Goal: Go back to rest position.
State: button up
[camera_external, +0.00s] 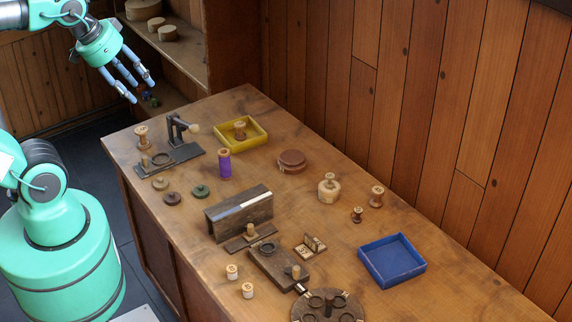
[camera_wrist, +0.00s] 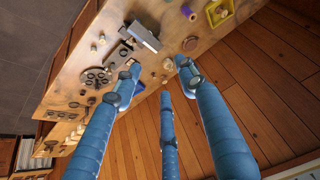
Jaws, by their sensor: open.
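My gripper (camera_external: 134,88) is open and empty, raised in the air at the upper left, off the far left end of the wooden table (camera_external: 330,190). It has three blue fingers, and they also show spread apart in the wrist view (camera_wrist: 160,85). Nothing is between the fingers. In the wrist view the table lies beyond the fingertips at the upper left.
A yellow tray (camera_external: 262,144) holds a wooden spool (camera_external: 240,130). A purple spool (camera_external: 225,164) stands nearby. A blue tray (camera_external: 392,262) is empty. A dark wooden rack (camera_external: 238,215), several spools and discs, and a round holder (camera_external: 327,306) stand on the table. Shelves (camera_external: 165,45) are behind my gripper.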

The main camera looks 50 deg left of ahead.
notch_tip(320, 180, down, 10)
jog(key=b, duration=0.9)
